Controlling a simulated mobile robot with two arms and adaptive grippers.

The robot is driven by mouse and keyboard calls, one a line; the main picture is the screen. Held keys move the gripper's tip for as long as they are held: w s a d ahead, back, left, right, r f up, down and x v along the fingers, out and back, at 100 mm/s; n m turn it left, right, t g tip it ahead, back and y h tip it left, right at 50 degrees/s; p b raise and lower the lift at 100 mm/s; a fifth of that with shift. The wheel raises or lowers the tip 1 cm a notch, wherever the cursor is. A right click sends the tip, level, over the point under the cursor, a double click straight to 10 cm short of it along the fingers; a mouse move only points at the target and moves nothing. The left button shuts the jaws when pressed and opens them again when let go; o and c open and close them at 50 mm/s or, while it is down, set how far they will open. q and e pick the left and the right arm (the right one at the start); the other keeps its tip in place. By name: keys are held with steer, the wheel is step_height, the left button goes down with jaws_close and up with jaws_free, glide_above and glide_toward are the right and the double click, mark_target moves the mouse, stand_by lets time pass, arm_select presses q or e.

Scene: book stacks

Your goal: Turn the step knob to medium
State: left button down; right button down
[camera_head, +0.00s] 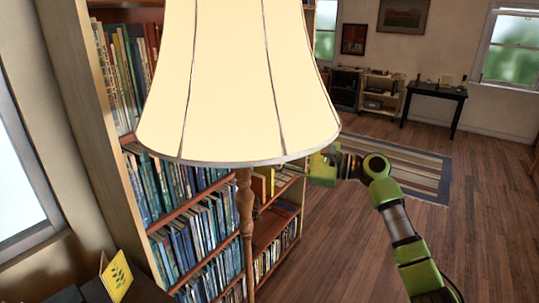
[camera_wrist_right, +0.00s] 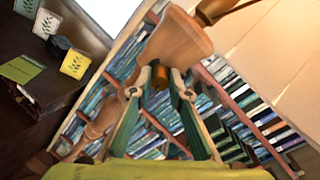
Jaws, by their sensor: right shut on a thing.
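A floor lamp has a large cream shade (camera_head: 240,85) and a turned wooden post (camera_head: 246,215) in the head view. In the right wrist view its brown wooden body (camera_wrist_right: 178,40) fills the top middle. The small dark and orange step knob (camera_wrist_right: 160,76) sits just below that, partly covered by the fingers. My right gripper (camera_wrist_right: 161,80) is shut on the knob, one finger at each side. In the head view my right arm (camera_head: 385,190) reaches in from the right, and its fingers are hidden behind the shade. The knob's setting cannot be read. My left gripper is not in view.
A tall bookcase (camera_head: 180,223) full of books stands close behind the lamp. A yellow card (camera_head: 116,275) with a leaf print stands on a dark surface at lower left. A striped rug (camera_head: 425,172) and open wooden floor (camera_head: 480,235) lie to the right.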

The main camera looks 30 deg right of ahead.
steer(key=c, duration=1.9)
jaws_free()
steer(key=shift+f, duration=0.1)
steer(key=v, duration=1.2)
